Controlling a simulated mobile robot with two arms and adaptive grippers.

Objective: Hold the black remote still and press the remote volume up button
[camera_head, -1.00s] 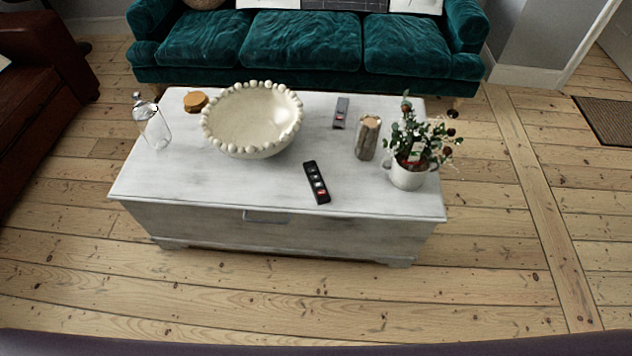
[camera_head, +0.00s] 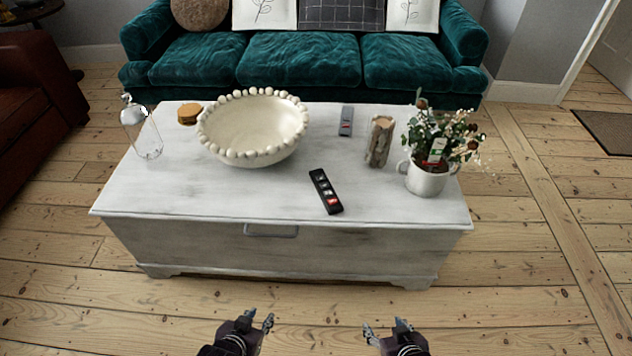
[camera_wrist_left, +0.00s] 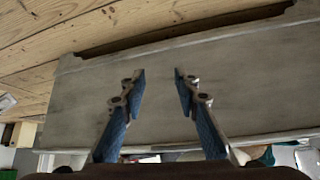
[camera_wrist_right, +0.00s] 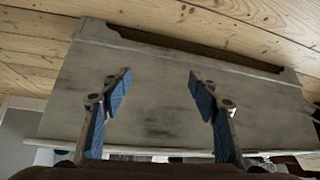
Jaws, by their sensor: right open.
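The black remote (camera_head: 325,191) lies flat on the white chest-like table, near its front edge and right of the middle. It has light buttons and a red one near its front end. I cannot tell which button is volume up. My left gripper (camera_head: 260,318) is in front of the table, low over the floor, open and empty. Its spread fingers show in the left wrist view (camera_wrist_left: 160,80). My right gripper (camera_head: 384,329) is to the right of it, also open and empty; the right wrist view (camera_wrist_right: 160,82) shows its fingers apart. Both are well short of the remote.
On the white table (camera_head: 150,190) stand a beaded bowl (camera_head: 252,130), a glass bottle (camera_head: 143,130), a grey remote (camera_head: 346,120), a wooden vase (camera_head: 380,141) and a potted plant (camera_head: 427,178). A teal sofa (camera_head: 305,60) is behind. The tabletop around the black remote is clear.

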